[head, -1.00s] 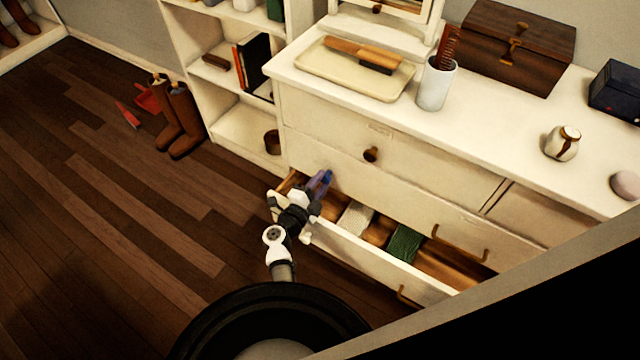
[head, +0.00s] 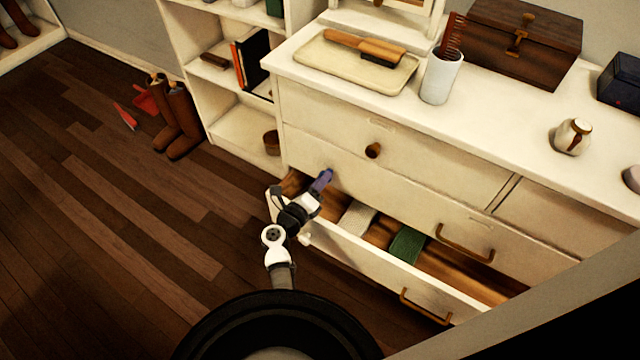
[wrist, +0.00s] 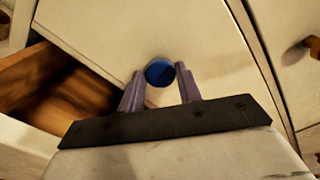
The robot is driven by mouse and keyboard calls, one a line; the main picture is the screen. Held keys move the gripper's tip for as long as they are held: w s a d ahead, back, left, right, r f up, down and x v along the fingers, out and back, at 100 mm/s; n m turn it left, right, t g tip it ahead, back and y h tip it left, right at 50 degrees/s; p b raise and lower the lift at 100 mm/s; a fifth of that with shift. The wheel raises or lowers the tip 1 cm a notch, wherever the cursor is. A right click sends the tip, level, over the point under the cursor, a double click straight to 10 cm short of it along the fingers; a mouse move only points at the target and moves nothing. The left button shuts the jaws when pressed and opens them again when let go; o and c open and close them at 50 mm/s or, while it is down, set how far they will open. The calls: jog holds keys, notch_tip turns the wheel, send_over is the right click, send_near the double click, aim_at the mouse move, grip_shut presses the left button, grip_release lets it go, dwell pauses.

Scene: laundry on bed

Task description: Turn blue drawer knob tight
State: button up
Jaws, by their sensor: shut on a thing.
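The blue knob (wrist: 159,71) is round and sits on a cream drawer front (wrist: 110,35) in the wrist view. My gripper (wrist: 160,82) has its two purple fingers on either side of the knob, shut on it. In the head view my gripper (head: 325,178) reaches the left end of the middle drawer front, and the knob is only a small blue spot at its tips. How tightly the knob sits against the drawer front cannot be told.
The open bottom drawer (head: 345,247) juts out under my arm, holding a white cloth (head: 357,217) and a green cloth (head: 407,245). Boots (head: 180,125) stand on the floor at left, where the floor is mostly clear.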

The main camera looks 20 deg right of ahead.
jog(key=shift+m, duration=0.6)
jog(key=shift+b, duration=0.3)
jog(key=o, duration=1)
